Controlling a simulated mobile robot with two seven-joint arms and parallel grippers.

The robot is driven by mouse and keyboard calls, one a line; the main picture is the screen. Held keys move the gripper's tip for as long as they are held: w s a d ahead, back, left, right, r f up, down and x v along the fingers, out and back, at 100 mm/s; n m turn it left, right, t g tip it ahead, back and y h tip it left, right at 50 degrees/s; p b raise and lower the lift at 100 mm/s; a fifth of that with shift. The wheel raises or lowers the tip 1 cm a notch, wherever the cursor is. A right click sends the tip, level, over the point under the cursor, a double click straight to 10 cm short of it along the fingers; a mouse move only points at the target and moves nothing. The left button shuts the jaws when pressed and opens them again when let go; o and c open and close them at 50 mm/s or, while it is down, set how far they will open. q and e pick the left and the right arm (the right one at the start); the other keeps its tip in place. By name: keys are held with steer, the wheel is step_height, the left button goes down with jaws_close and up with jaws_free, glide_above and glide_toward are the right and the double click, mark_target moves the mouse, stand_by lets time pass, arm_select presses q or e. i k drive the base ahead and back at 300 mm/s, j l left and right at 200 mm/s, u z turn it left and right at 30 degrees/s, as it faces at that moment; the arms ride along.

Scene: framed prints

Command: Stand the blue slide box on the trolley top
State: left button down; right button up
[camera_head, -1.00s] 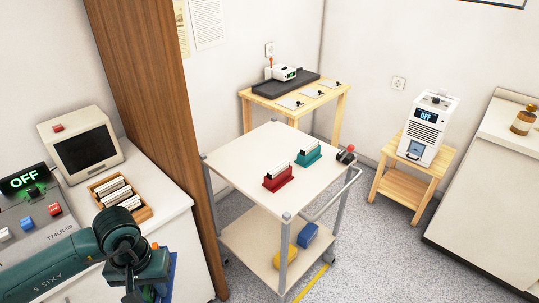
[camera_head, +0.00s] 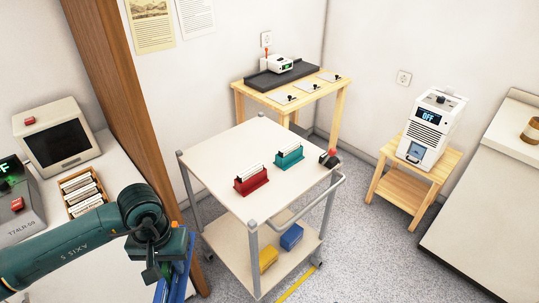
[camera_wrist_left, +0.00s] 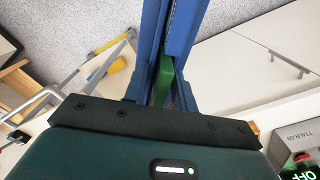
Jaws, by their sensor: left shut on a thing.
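My left gripper (camera_head: 172,262) is at the lower left of the head view, in front of the counter and left of the trolley. It is shut on a long blue thing, apparently the blue slide box (camera_head: 180,284), which the bottom frame edge partly cuts off. In the left wrist view, the blue slide box (camera_wrist_left: 185,30) runs up from the gripper, with a narrow green part beside it. The trolley top (camera_head: 215,160) is pale. It bears a red slide box (camera_head: 250,184) and a teal slide box (camera_head: 288,160). My right gripper is not in view.
A small dark and red item (camera_head: 328,158) stands at the trolley's right edge. A yellow box (camera_head: 268,258) and another blue box (camera_head: 291,237) lie on the lower shelf. A tray of slides (camera_head: 84,192) is on the counter. The left part of the trolley top is clear.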

mark_target(239, 145)
steer(key=i+l, duration=0.1)
steer(key=l, duration=0.25)
steer(key=i+l, duration=0.1)
steer(key=l, duration=0.25)
steer(key=i+l, duration=0.15)
steer(key=l, duration=0.15)
steer(key=i+l, duration=0.1)
steer(key=l, duration=0.25)
steer(key=i+l, duration=0.1)
steer(key=l, duration=0.25)
